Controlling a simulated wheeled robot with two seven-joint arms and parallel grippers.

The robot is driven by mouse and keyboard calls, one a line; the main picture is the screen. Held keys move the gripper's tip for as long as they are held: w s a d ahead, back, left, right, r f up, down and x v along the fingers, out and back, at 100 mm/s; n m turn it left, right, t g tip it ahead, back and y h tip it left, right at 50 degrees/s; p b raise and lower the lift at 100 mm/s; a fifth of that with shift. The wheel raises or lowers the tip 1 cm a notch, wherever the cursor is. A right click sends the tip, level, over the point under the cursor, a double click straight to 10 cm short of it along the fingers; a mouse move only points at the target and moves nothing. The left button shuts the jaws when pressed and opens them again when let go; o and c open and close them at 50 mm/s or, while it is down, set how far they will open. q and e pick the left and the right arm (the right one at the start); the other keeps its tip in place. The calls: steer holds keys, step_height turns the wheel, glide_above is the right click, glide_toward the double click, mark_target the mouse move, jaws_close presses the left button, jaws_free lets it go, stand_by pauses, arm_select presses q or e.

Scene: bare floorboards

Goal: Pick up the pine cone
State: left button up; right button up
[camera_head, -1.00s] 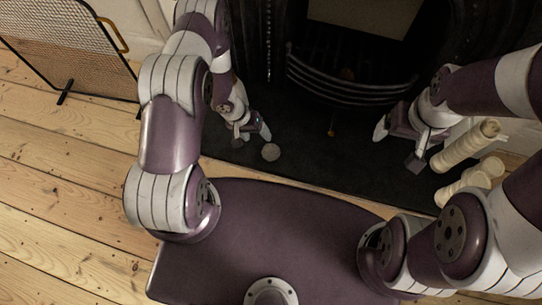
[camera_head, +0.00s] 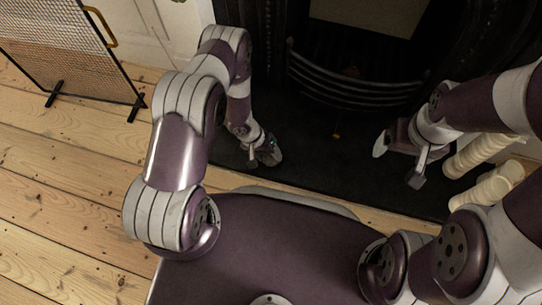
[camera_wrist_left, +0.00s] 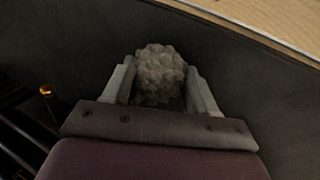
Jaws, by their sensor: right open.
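The pine cone, a rough grey-brown lump (camera_wrist_left: 160,70), lies between the two fingers of my left gripper (camera_wrist_left: 161,80) in the left wrist view. The fingers stand close on both sides of it; I cannot tell whether they press on it. In the head view my left gripper (camera_head: 267,153) is low over the dark hearth, and the cone is hidden there. My right gripper (camera_head: 398,163) is open and empty, over the right part of the hearth.
The dark hearth (camera_head: 310,178) lies before a fireplace with a curved metal grate (camera_head: 350,88). A mesh fire screen (camera_head: 70,55) stands at the left. Floorboards (camera_head: 70,200) are clear at the left.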

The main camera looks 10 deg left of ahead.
arm_select(q)
steer(key=shift+c, duration=0.7)
steer(key=shift+r, duration=0.1)
